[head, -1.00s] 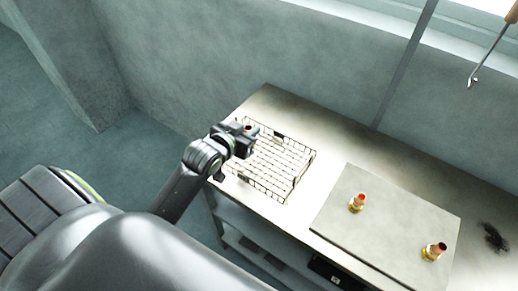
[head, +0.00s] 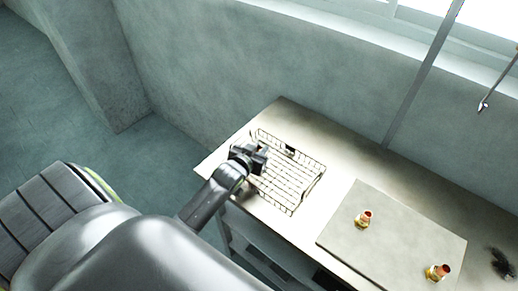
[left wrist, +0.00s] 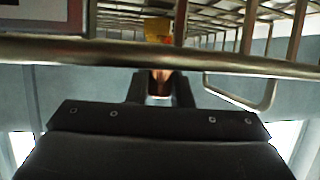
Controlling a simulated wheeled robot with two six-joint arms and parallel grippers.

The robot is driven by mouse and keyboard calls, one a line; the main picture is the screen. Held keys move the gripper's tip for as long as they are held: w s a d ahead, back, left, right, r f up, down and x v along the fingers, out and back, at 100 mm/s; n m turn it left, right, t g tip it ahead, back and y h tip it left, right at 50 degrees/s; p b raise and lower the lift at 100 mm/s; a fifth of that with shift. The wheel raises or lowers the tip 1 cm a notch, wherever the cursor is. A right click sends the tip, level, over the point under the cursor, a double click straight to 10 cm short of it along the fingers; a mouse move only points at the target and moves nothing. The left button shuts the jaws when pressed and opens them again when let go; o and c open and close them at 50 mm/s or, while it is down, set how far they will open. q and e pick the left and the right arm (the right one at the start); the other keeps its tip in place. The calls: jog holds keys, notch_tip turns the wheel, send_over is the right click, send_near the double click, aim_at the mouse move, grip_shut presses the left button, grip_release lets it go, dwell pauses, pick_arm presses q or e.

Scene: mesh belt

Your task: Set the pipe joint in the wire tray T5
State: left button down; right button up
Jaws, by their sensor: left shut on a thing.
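The wire tray (head: 292,190) lies on the left part of the workbench in the head view. My left gripper (head: 262,157) is at the tray's left side, over its rim. In the left wrist view my left gripper (left wrist: 160,88) is shut on a pipe joint (left wrist: 158,34), with a coppery end between the fingers and a yellow body beyond. The tray's rim wire (left wrist: 225,62) crosses in front of the joint. The gripper hides the joint in the head view. I cannot tell whether the joint touches the tray floor. My right gripper is not in view.
Two more pipe joints (head: 364,218) and (head: 437,272) stand on a grey board (head: 390,225) right of the tray. A small dark object (head: 503,262) lies at the far right. A thin post (head: 420,75) rises behind the workbench (head: 285,112).

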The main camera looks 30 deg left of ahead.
pick_arm(q)
jog(key=shift+f, duration=0.15)
jog(key=c, duration=1.3)
grip_release()
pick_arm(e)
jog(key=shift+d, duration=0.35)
pick_arm(q)
jog(key=shift+s, duration=0.1)
jog(key=b+v, duration=0.1)
jog(key=v, duration=0.9)
jog(key=shift+s+b, duration=0.25)
jog(key=shift+b, duration=0.15)
jog(key=shift+s+d+r, duration=0.1)
jog(key=shift+s+r, duration=0.4)
jog(key=shift+s, duration=0.1)
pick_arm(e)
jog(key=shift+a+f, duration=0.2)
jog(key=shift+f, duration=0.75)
pick_arm(q)
jog(key=shift+f, duration=0.1)
